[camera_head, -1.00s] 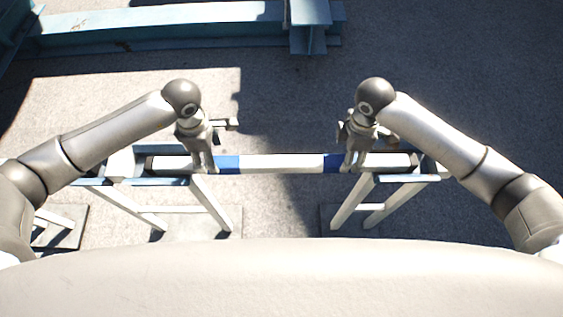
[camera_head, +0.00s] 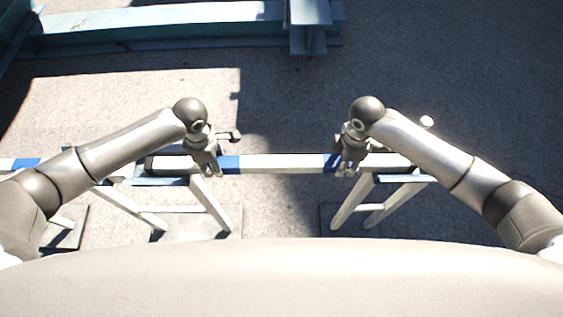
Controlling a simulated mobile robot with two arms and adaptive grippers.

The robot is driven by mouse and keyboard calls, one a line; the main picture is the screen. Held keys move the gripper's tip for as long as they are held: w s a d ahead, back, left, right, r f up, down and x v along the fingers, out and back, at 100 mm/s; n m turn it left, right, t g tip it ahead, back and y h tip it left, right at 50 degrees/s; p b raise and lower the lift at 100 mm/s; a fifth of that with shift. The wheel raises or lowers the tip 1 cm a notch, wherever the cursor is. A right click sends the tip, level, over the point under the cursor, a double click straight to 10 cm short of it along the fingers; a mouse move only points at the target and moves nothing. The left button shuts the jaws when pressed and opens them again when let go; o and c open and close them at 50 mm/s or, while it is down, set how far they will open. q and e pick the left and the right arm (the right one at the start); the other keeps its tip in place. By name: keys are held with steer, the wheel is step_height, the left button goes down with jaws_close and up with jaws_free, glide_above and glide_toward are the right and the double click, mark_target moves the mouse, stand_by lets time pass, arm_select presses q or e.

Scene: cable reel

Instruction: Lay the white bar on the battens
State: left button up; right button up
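The white bar (camera_head: 280,163) has two blue bands and runs left to right across two trestles, close to level. Its left part rests over the left trestle (camera_head: 213,205) and its right part over the right trestle (camera_head: 348,203), though I cannot tell whether it touches them. My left gripper (camera_head: 209,166) is at the bar just left of its left blue band. My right gripper (camera_head: 348,165) is at the bar by the right blue band. The fingers overlap the bar; whether they are closed on it is unclear. I cannot make out the battens.
Another white piece with a blue band (camera_head: 25,164) shows at the far left, partly behind my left arm. Blue steel beams (camera_head: 160,22) lie at the back. The ground between the trestles is clear.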

arm_select(q)
jaws_close()
arm_select(e)
jaws_close()
arm_select(q)
steer(key=shift+w+r, duration=0.1)
steer(key=shift+r, duration=0.2)
arm_select(e)
steer(key=shift+w+r, duration=0.1)
steer(key=shift+r, duration=0.15)
